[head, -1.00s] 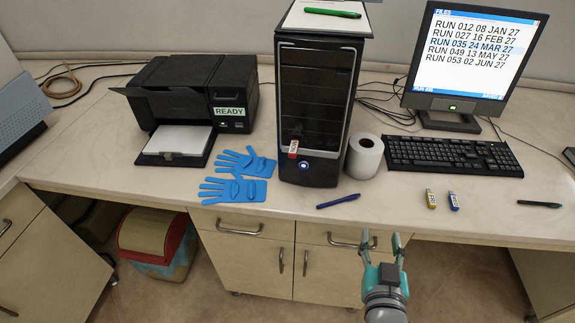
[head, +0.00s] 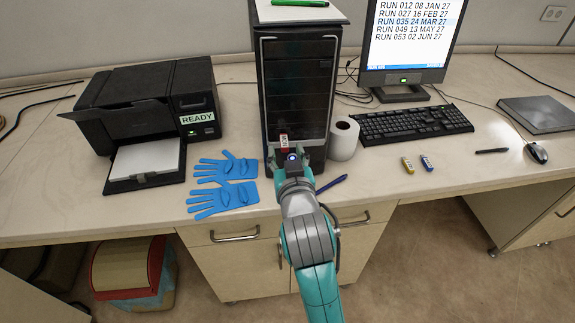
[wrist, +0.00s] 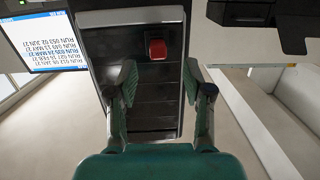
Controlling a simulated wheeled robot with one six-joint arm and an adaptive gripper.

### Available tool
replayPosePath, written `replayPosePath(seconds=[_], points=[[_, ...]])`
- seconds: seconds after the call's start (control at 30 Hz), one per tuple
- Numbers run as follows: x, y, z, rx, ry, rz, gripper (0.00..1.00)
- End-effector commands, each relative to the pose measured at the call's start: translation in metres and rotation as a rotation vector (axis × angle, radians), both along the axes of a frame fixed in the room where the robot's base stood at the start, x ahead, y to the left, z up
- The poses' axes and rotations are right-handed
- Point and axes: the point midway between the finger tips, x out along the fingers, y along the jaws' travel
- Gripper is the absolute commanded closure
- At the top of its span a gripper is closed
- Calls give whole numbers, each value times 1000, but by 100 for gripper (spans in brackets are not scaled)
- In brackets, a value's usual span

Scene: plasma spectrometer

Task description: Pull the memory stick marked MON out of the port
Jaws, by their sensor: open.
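The memory stick (head: 284,140), red with a white label, sticks out of the front of the black computer tower (head: 299,85). The label's letters are too small to read surely. In the wrist view, the stick's red end (wrist: 157,48) stands out from the tower's dark front panel (wrist: 150,108). My gripper (head: 289,154) is at the lower front of the tower, just below the stick in the head view. In the wrist view my gripper (wrist: 159,76) is open and empty, its fingers spread to either side of the stick's line and apart from it.
A toilet roll (head: 343,138) stands right of the tower, and blue gloves (head: 222,198) lie to its left. A blue pen (head: 331,183) lies by the desk's front edge. Yellow (head: 407,165) and blue (head: 427,163) sticks lie below the keyboard (head: 415,122). A printer (head: 150,95) stands left.

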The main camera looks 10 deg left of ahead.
Motion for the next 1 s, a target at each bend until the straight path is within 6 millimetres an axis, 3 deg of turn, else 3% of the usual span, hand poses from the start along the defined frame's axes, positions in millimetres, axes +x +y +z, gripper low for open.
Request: replayPosePath(seconds=[0.3, 0.73, 0.93, 1.0], points=[[38, 10, -6, 0, 0, -2, 49], [45, 12, -7, 0, 0, -1, 49], [45, 12, -7, 0, 0, -1, 99], [45, 13, -7, 0, 0, -1, 100]])
